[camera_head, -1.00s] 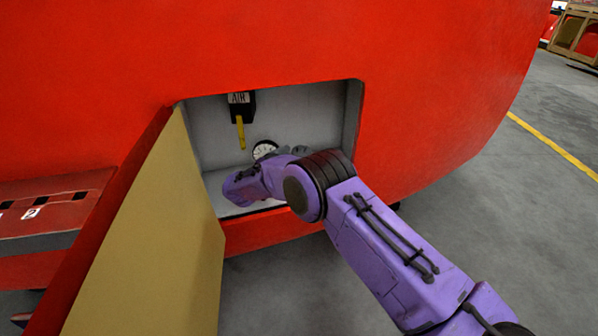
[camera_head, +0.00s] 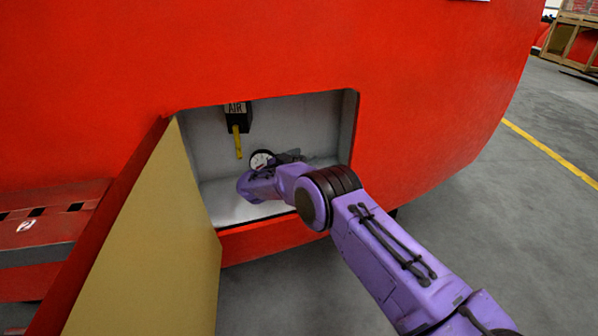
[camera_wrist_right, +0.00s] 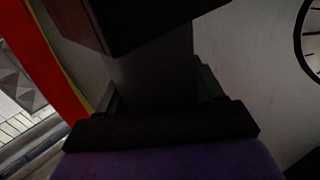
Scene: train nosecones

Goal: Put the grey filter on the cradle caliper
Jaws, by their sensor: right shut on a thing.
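My right gripper (camera_wrist_right: 158,92) is inside the open compartment of the red train nose. In the head view my purple wrist hides most of it. In the right wrist view its dark fingers stand on both sides of a dark grey block, which looks like the grey filter (camera_wrist_right: 155,68), and it is shut on it. A darker box-like shape (camera_wrist_right: 120,18) lies across the top of that view; I cannot tell whether it is part of the filter. I cannot make out the cradle caliper. My left gripper is not in view.
A round white gauge (camera_head: 261,160) is beside my wrist in the compartment. A black AIR box (camera_head: 237,117) with a yellow handle (camera_head: 239,145) hangs above. The open tan door (camera_head: 155,240) stands at the left. The compartment's floor (camera_head: 222,205) is bare at the front left.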

